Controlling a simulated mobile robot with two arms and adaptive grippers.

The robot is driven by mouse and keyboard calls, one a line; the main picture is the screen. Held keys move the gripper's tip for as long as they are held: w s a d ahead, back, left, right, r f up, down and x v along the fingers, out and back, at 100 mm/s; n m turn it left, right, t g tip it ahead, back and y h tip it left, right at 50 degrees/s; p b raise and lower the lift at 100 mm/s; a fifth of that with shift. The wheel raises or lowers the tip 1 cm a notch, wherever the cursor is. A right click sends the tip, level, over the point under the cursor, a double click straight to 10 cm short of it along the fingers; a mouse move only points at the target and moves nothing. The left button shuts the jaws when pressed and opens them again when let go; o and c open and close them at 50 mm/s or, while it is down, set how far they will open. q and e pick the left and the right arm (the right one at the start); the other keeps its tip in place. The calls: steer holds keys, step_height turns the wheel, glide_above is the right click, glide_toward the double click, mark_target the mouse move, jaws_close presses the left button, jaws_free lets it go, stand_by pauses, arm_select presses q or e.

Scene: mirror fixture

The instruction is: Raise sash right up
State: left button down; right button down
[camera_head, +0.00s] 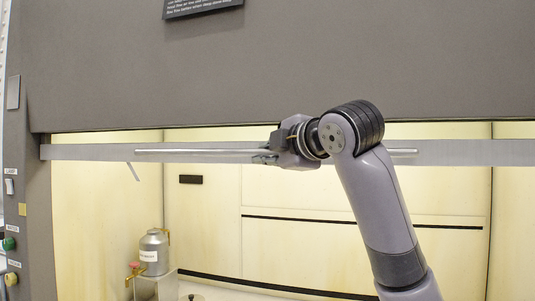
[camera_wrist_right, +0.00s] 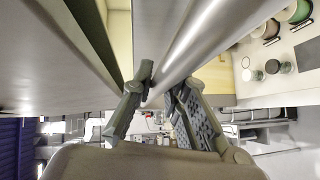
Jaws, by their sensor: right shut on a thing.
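The sash (camera_head: 90,152) shows in the head view as a long grey horizontal rail across the upper part of the hood opening. A thin metal handle bar (camera_head: 200,151) runs along its front. My right gripper (camera_head: 266,155) is at the bar, left of its middle, and is shut on it. In the wrist view the bar (camera_wrist_right: 192,45) runs between the two fingers of the right gripper (camera_wrist_right: 160,82). The fingers hide part of the bar. My left gripper is in neither view.
Inside the pale hood, below the sash, a metal canister (camera_head: 154,252) stands at the lower left. A dark grey hood panel (camera_head: 330,70) is above the sash. A side post with a green knob (camera_head: 9,243) and switches is at the left edge. My right arm crosses the opening.

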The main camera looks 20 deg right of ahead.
steer(key=c, duration=1.6)
jaws_free()
steer(key=shift+o, duration=0.2)
steer(key=v, duration=1.2)
steer(key=shift+f, duration=0.1)
